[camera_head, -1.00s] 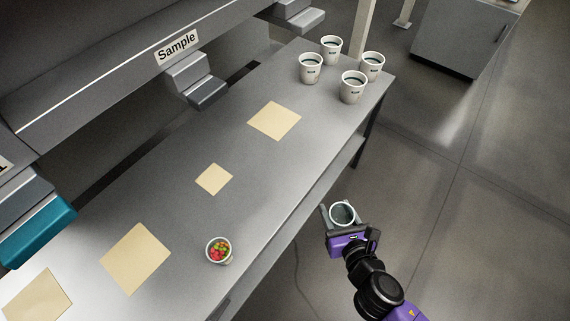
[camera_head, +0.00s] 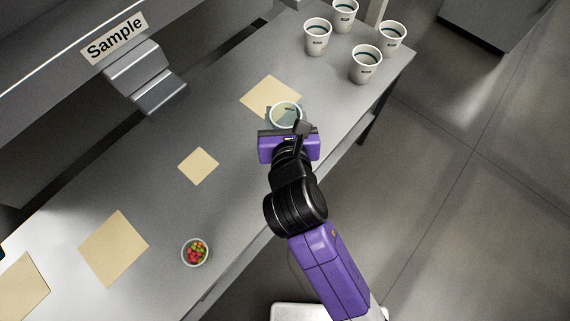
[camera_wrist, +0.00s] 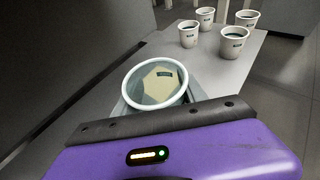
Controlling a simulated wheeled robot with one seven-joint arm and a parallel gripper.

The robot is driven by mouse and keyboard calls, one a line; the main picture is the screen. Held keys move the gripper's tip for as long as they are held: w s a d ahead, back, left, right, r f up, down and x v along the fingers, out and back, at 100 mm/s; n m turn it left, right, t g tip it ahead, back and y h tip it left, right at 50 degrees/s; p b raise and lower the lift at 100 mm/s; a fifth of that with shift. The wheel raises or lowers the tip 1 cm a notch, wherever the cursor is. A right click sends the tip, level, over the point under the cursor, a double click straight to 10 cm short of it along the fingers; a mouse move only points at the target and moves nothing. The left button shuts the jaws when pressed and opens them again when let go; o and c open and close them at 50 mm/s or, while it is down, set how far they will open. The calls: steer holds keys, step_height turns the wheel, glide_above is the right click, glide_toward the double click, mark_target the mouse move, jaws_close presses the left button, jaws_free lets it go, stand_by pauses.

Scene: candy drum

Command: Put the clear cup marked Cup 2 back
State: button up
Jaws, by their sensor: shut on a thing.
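A clear cup (camera_head: 286,112) with a white rim is held in my gripper (camera_head: 286,122), which is shut on it. In the head view it overlaps the lower right part of a tan square mat (camera_head: 262,94) on the bench; its height above the mat cannot be told. The wrist view shows the cup (camera_wrist: 157,82) upright, with the mat seen through it and a small dark label on its far side. The label is too small to read. The gripper's fingers (camera_wrist: 155,105) are mostly hidden behind its purple body and dark bar.
Several white cups (camera_head: 366,62) stand at the bench's far right end, beyond the held cup. A small cup of coloured candy (camera_head: 196,252) stands near the front edge. A smaller tan mat (camera_head: 199,165) and larger mats (camera_head: 114,248) lie bare. A dispenser marked Sample (camera_head: 150,80) overhangs the back.

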steer(key=f+b, duration=0.2)
steer(key=f, duration=1.2)
steer(key=shift+a+f, duration=0.15)
steer(key=shift+a, duration=0.05)
steer(key=shift+f+b, duration=0.9)
steer(key=shift+f, duration=1.75)
steer(key=shift+f, duration=0.15)
steer(key=o, duration=1.4)
steer(key=shift+r, duration=0.25)
steer(key=v, duration=1.2)
steer(key=shift+s+d+f, duration=0.1)
